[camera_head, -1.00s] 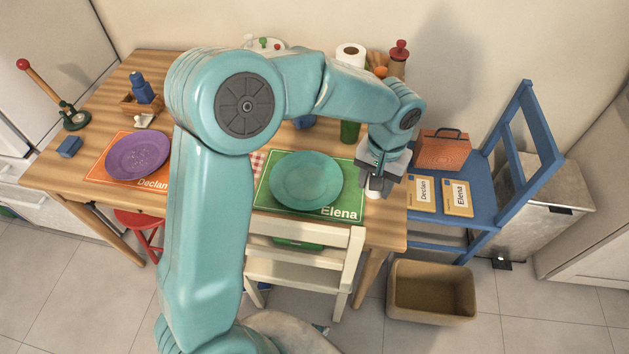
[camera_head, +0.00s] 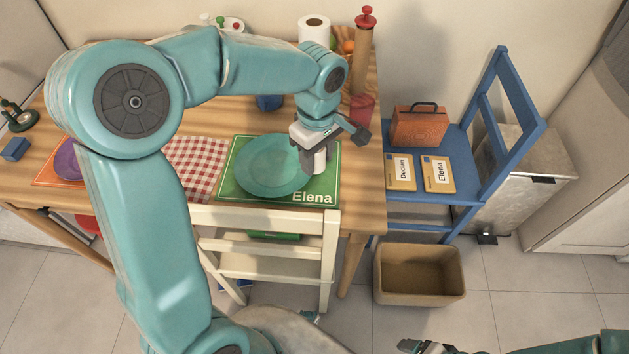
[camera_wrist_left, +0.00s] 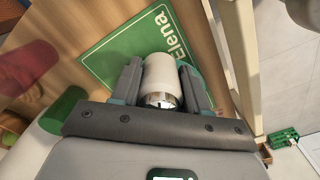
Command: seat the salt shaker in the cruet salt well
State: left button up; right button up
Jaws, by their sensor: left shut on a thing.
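My left gripper (camera_head: 316,166) is shut on the salt shaker (camera_head: 318,158), a small white cylinder with a metallic end. In the head view it is over the right side of the green Elena placemat (camera_head: 230,186), beside the teal plate (camera_head: 268,166). The left wrist view shows the shaker (camera_wrist_left: 160,78) between both fingers, with the green mat beyond it.
A pepper mill (camera_head: 362,50), paper roll (camera_head: 313,30) and red cup (camera_head: 361,107) stand at the table's back right. A cream chair (camera_head: 268,218) is at the front. A blue chair (camera_head: 480,190) holding cards and an orange box (camera_head: 419,126) stands right, above a cardboard box (camera_head: 418,275).

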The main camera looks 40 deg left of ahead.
aim_at(317, 191)
pick_arm(q)
notch_tip(317, 191, down, 9)
jog(key=shift+w+f+b, duration=0.1)
jog(key=shift+f+b, duration=0.05)
jog(key=shift+b, duration=0.25)
jog(key=o, duration=0.8)
jog(key=shift+f, duration=0.1)
jog(key=o, duration=0.4)
